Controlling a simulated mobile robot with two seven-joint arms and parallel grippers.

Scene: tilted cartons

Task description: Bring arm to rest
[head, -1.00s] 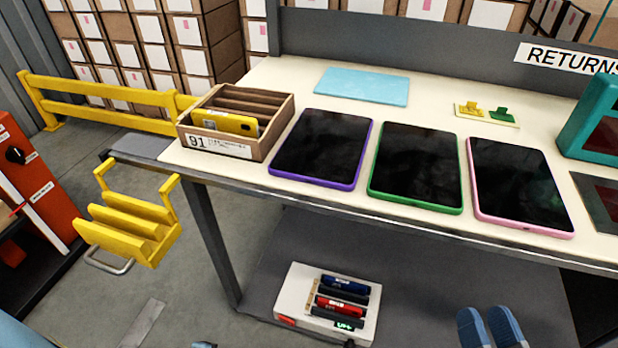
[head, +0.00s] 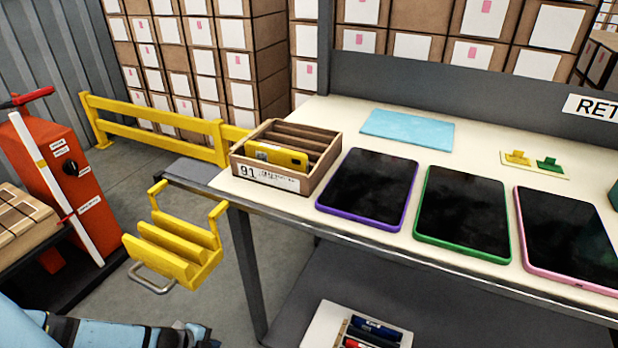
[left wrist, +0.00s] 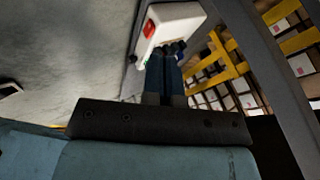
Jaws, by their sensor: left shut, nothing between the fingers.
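My left arm (head: 105,334) is blue and comes in low at the bottom left corner of the head view, below the table top. In the left wrist view my left gripper (left wrist: 167,58) has its two blue fingers side by side, shut with nothing between them. Behind the fingertips in that view is a white box with a red switch (left wrist: 172,18); I cannot tell the exact gap. My right gripper is in neither current view.
The table (head: 290,215) holds a wooden bin with a yellow phone (head: 276,153), several tablets and a blue mat (head: 408,130). A yellow rack (head: 175,250) hangs at its left end. An orange machine (head: 60,175) stands left.

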